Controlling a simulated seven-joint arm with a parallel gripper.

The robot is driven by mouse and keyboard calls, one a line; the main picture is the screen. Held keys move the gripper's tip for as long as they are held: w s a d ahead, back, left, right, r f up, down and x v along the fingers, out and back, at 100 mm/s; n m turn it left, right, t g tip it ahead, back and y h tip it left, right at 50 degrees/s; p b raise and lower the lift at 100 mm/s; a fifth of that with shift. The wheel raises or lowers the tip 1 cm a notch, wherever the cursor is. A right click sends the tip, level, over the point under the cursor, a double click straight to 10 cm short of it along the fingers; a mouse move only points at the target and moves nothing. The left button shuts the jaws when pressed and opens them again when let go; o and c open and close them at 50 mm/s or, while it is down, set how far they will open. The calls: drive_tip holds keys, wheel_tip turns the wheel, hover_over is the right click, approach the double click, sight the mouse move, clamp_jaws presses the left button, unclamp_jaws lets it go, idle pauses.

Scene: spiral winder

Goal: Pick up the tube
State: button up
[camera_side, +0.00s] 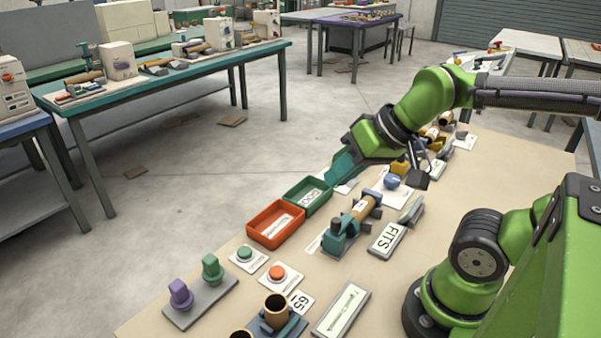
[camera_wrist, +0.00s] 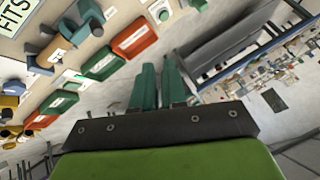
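Several tubes are in the side view, so I cannot tell which one the task means. A tan tube (camera_side: 363,208) lies across a teal and blue-grey fixture (camera_side: 340,238) mid-table; the fixture also shows in the wrist view (camera_wrist: 85,18). A brown open-ended tube (camera_side: 276,312) stands upright in a holder at the front, with another (camera_side: 240,335) cut by the frame edge. My gripper (camera_side: 335,172) is in the air above the bins, away from these tubes. In the wrist view its teal fingers (camera_wrist: 158,62) are slightly apart with nothing between them.
A red bin (camera_side: 275,238) and a green bin (camera_side: 302,209) stand along the table edge below my gripper. A "FITS" display (camera_side: 387,240), green button (camera_side: 245,253), orange button (camera_side: 277,272) and pegs on a grey base (camera_side: 200,302) are nearby. More yellow and brown parts crowd the far end.

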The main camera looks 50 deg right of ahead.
drive_tip(key=o, duration=1)
drive_tip(key=shift+o, duration=0.2)
drive_tip(key=w+d+f+m+g+h, duration=0.1)
drive_tip(key=w+d+f+m+g, duration=0.45)
drive_tip(key=w+d, duration=0.3)
drive_tip(key=m+g+h, duration=0.1)
drive_tip(key=m+g, duration=0.5)
drive_tip(key=m, duration=0.1)
approach(360, 204)
drive_tip(key=w+r, duration=0.4)
drive_tip(key=r+m, duration=0.1)
drive_tip(key=m, duration=0.1)
drive_tip(key=shift+n, duration=0.25)
drive_tip(key=x, duration=0.5)
drive_tip(key=s+x, duration=0.1)
drive_tip(key=x, duration=0.5)
drive_tip(key=shift+a+r, duration=0.15)
drive_tip(key=shift+r, duration=0.1)
drive_tip(key=shift+s+d+x, duration=0.15)
drive_tip(key=shift+s+x, duration=0.05)
drive_tip(key=shift+x, duration=1.1)
drive_tip(key=shift+s+d+x, duration=0.1)
drive_tip(key=shift+s+x, duration=0.05)
drive_tip(key=shift+x, duration=1.15)
